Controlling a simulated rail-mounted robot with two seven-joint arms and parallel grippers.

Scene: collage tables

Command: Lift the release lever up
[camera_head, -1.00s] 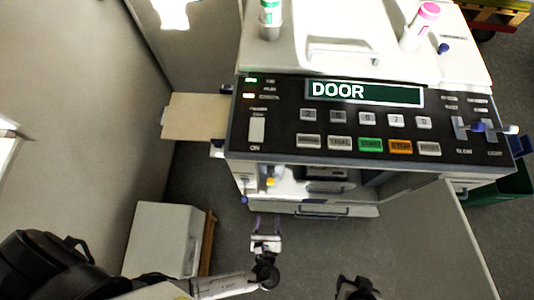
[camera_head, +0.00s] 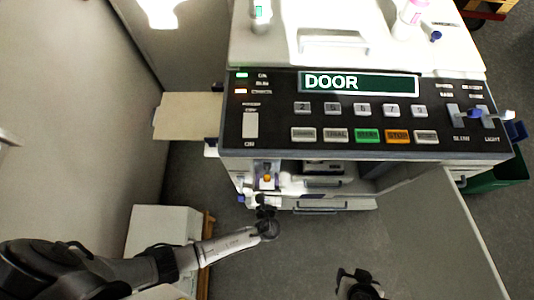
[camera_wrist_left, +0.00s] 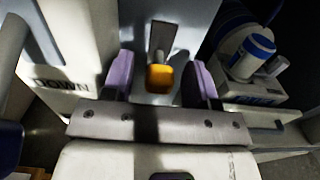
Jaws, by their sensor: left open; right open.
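The release lever shows a yellow-orange tip (camera_head: 267,178) inside the open front of the copier-like machine (camera_head: 350,152). In the left wrist view the lever tip (camera_wrist_left: 160,77) hangs on a grey stem between the two purple finger pads of my left gripper (camera_wrist_left: 160,85). The fingers are open, one on each side of the lever, with a gap visible at both sides. In the head view my left gripper (camera_head: 266,200) is at the machine's opening, partly hidden. My right gripper (camera_head: 356,282) is low at the bottom edge, away from the machine; its fingers are hard to make out.
The open door panel (camera_head: 432,235) stands right of the opening. A tan side tray (camera_head: 185,115) sticks out left. A white cabinet (camera_head: 160,225) stands near my left arm. In the left wrist view, a blue-and-white cylinder (camera_wrist_left: 252,55) lies right of the fingers, and a "DOWN" label (camera_wrist_left: 62,85) is left.

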